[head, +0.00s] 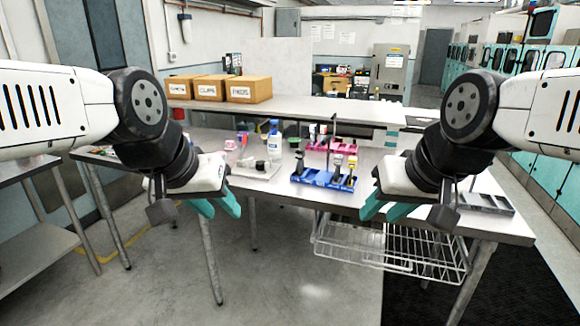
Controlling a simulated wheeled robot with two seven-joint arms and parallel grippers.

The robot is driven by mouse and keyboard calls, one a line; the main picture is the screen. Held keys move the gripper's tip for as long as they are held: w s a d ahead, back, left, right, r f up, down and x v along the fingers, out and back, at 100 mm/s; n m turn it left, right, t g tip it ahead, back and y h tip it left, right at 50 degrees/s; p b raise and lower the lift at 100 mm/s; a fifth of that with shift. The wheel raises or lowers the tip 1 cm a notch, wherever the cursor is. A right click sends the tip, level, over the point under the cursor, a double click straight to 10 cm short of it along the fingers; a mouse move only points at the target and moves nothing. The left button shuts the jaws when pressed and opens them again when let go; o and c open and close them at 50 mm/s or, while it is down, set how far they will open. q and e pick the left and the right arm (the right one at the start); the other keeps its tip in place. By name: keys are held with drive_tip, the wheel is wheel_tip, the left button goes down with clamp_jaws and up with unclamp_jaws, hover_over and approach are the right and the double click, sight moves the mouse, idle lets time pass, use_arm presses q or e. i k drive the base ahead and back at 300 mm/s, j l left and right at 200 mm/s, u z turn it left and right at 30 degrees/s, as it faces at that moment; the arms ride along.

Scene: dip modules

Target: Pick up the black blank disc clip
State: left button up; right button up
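Small black pieces (261,165) lie on a light tray (262,175) on the table, left of the blue rack. They are too small to tell which one is the black blank disc clip. My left gripper (217,206) has teal fingers spread apart and empty, in front of the table's left part. My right gripper (386,210) also has its teal fingers apart and empty, in front of the table's right part. Both stand well apart from the black pieces.
A blue rack (322,181) and a pink rack (318,147) hold several upright items mid-table. A bottle (274,142) stands behind the tray. A grey tray (486,202) lies at right. A wire basket (385,250) hangs under the table. Labelled boxes (249,89) sit on a shelf behind.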

sight(300, 154)
drive_tip(key=i+l, duration=0.75)
drive_tip(key=i, duration=0.2)
drive_tip(key=i+l+u, duration=0.1)
drive_tip(key=u, duration=0.3)
drive_tip(key=i+l+u, duration=0.1)
drive_tip(key=u, duration=0.25)
drive_tip(key=i+l+u, duration=0.1)
drive_tip(key=u, duration=0.3)
